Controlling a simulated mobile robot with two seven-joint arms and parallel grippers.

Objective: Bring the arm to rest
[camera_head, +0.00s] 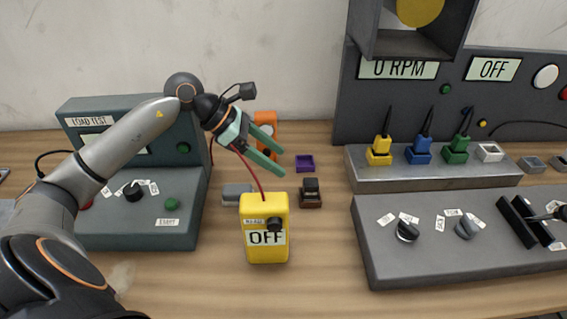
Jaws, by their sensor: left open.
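My left arm comes in from the left and reaches over the load test box (189,205). My left gripper (276,160) has green fingers that are spread apart with nothing between them. It hangs above the table (330,270), in front of an orange object (264,129) and above and behind a yellow meter (266,250). The meter stands upright, has a dark knob and its label reads OFF. A red cable runs from the meter up towards my gripper and passes partly out of sight. My right gripper is not in view.
A small purple tray (304,162), a dark block (311,193) and a grey block (236,194) lie near the meter. At right stand a grey rack (440,177) with yellow, blue and green plugs, a knob panel (400,265) and a dark console reading 0 RPM (399,69).

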